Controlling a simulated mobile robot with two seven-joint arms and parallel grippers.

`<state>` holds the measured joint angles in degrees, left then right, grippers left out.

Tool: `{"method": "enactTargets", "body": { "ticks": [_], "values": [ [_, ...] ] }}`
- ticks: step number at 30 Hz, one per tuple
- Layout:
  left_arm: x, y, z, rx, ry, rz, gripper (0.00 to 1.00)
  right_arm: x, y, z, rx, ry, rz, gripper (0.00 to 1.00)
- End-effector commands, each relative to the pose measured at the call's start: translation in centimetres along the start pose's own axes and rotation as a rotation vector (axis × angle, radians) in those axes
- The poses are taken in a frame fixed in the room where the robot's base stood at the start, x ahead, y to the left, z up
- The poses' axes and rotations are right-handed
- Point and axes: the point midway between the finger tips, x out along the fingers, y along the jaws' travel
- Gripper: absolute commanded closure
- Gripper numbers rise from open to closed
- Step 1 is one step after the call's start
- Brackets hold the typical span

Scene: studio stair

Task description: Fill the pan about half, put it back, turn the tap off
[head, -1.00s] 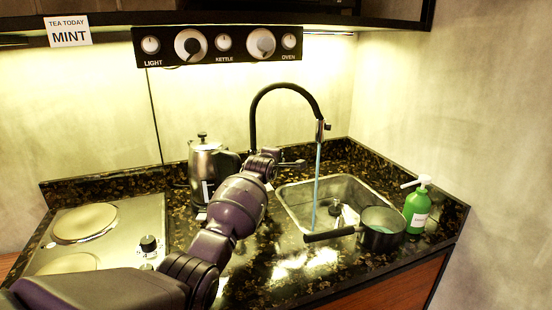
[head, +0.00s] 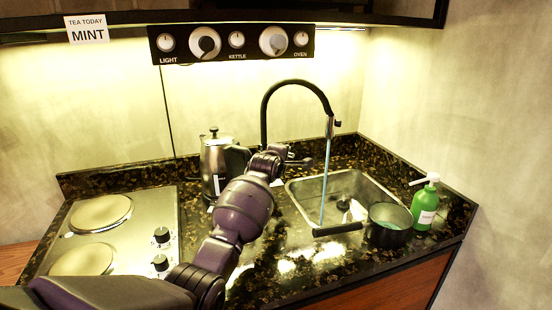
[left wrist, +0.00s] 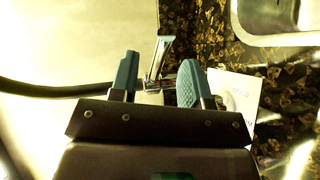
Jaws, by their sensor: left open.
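The tap (head: 265,112) is a black arched hose with a metal spout, and a thin blue stream of water (head: 325,180) runs from it into the sink (head: 292,195). My left gripper (left wrist: 158,80) is open at the tap's base. In the left wrist view the chrome tap lever (left wrist: 158,58) stands between its two blue-grey fingers, and I cannot tell whether they touch it. The dark pan (head: 389,238) stands upright at the sink's front right corner, its handle (head: 338,230) pointing left, clear of the stream. Some bluish water shows inside; its level is unclear. My right gripper is out of view.
A steel kettle (head: 214,165) stands behind my left arm. A green soap bottle (head: 425,207) stands close right of the pan. A hob (head: 128,225) with two plates and knobs lies at left. A white card (left wrist: 235,90) lies beside the gripper.

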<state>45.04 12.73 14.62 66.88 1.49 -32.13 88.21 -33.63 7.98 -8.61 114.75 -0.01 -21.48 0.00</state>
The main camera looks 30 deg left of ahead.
Motion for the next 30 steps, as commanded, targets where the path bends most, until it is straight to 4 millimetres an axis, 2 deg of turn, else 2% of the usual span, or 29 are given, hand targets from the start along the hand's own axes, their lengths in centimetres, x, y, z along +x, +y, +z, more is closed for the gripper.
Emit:
{"method": "enactTargets", "body": {
  "ticks": [9,15,30],
  "values": [
    [-4.5,0.1,0.0,-0.001,0.0,0.001,0.57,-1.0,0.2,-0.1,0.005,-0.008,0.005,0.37],
    [-6.2,0.0,0.1,-0.001,0.0,0.0,0.57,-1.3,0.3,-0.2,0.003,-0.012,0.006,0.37],
    [-6.9,-0.1,0.0,0.001,0.0,-0.001,0.57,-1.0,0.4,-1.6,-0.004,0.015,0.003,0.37]
  ]
}}
